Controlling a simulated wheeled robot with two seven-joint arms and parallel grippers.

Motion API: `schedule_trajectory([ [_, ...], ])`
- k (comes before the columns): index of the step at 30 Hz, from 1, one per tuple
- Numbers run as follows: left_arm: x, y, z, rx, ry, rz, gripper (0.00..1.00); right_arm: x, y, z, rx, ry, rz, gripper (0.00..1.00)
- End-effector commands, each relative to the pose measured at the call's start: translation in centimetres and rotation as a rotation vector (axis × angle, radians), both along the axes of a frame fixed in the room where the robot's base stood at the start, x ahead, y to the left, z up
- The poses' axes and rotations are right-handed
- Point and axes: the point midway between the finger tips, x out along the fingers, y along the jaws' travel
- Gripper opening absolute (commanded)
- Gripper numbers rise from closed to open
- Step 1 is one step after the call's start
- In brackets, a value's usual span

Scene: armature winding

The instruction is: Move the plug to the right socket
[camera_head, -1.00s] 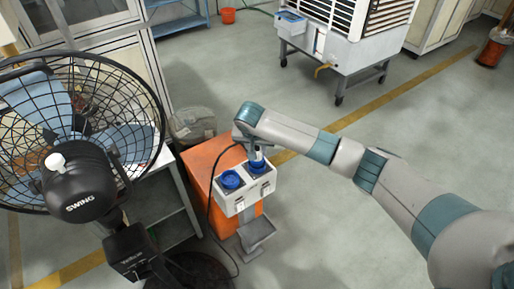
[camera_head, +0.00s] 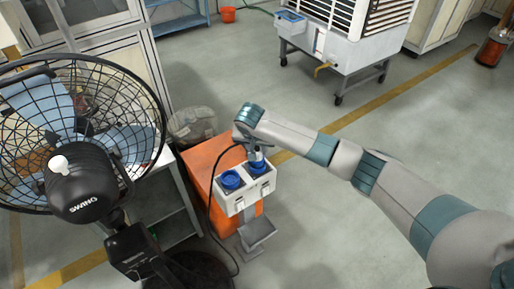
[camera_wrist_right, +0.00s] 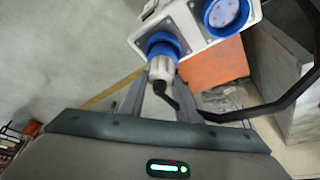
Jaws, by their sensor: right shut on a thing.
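A white socket box (camera_head: 249,191) stands on a post and has two blue sockets on top. The left socket (camera_head: 230,180) is empty and shows in the wrist view (camera_wrist_right: 227,14) with its round face bare. My right gripper (camera_head: 257,153) is over the right socket (camera_head: 258,168). In the wrist view the gripper (camera_wrist_right: 160,85) is shut on the grey-white plug (camera_wrist_right: 162,68), whose front end is at the right socket's blue collar (camera_wrist_right: 160,42). The plug appears to sit in that socket; its exact depth is hidden. My left gripper is not in view.
A black cable (camera_head: 211,185) runs from the plug down to the floor, also visible in the wrist view (camera_wrist_right: 265,108). An orange cabinet (camera_head: 203,162) stands behind the box. A black fan (camera_head: 80,185) is at left.

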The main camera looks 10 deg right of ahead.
Motion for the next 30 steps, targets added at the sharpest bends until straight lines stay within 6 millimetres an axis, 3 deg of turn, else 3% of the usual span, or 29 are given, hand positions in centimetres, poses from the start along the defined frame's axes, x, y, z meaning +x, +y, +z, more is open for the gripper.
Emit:
schedule_trajectory([
  [29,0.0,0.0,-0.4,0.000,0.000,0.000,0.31,0.0,0.0,-1.2,0.000,0.000,-0.001,0.06],
  [30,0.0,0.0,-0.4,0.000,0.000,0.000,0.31,0.0,0.0,-1.1,0.000,0.000,-0.001,0.35],
])
